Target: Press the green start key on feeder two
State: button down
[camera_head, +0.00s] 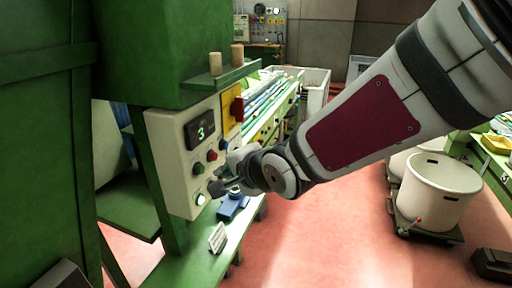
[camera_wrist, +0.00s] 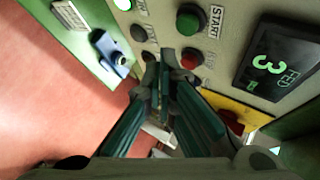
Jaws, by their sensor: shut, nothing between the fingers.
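The cream control panel (camera_head: 175,150) has a dark display (camera_head: 201,130) with a green 3; the display also shows in the wrist view (camera_wrist: 277,62). A green key (camera_wrist: 190,20) sits beside a START label, with a red key (camera_wrist: 191,59) next to it. In the head view the green key (camera_head: 198,168) and red key (camera_head: 212,155) lie below the display. My gripper (camera_head: 217,187) is shut and empty in front of the panel's lower right part. In the wrist view its fingertips (camera_wrist: 160,62) appear close to the red key; contact cannot be told.
A yellow plate with a red switch (camera_head: 237,109) is on the panel's right. A blue device (camera_head: 233,206) and a small white card (camera_head: 217,238) are on the green ledge below. White bins (camera_head: 437,188) stand right; red floor is open between.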

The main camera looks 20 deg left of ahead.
jog(key=d+p, duration=0.3)
jog(key=shift+s+d, duration=0.25)
jog(key=shift+d, duration=0.05)
jog(key=shift+d, duration=0.1)
dwell(0.7)
jog(key=s+d+r+n+t+h, duration=0.1)
jog(key=d+r+h, duration=0.2)
jog(key=d, duration=0.7)
jog(key=s+d+r+n+h, duration=0.15)
jog(key=d+r+h, duration=0.25)
jog(key=d, duration=0.7)
jog(key=s+d+r+n+g+h, duration=0.1)
jog(key=s+d+n, duration=0.1)
jog(key=s+d, duration=0.5)
jog(key=s+d+r+n+g, duration=0.1)
jog(key=s+d+n, duration=0.1)
jog(key=s+d, duration=0.5)
jog(key=s, duration=0.4)
jog(key=shift+d+r+g+h, duration=0.15)
jog(key=shift+r+g+h, duration=0.15)
jog(key=shift+r+h, duration=0.1)
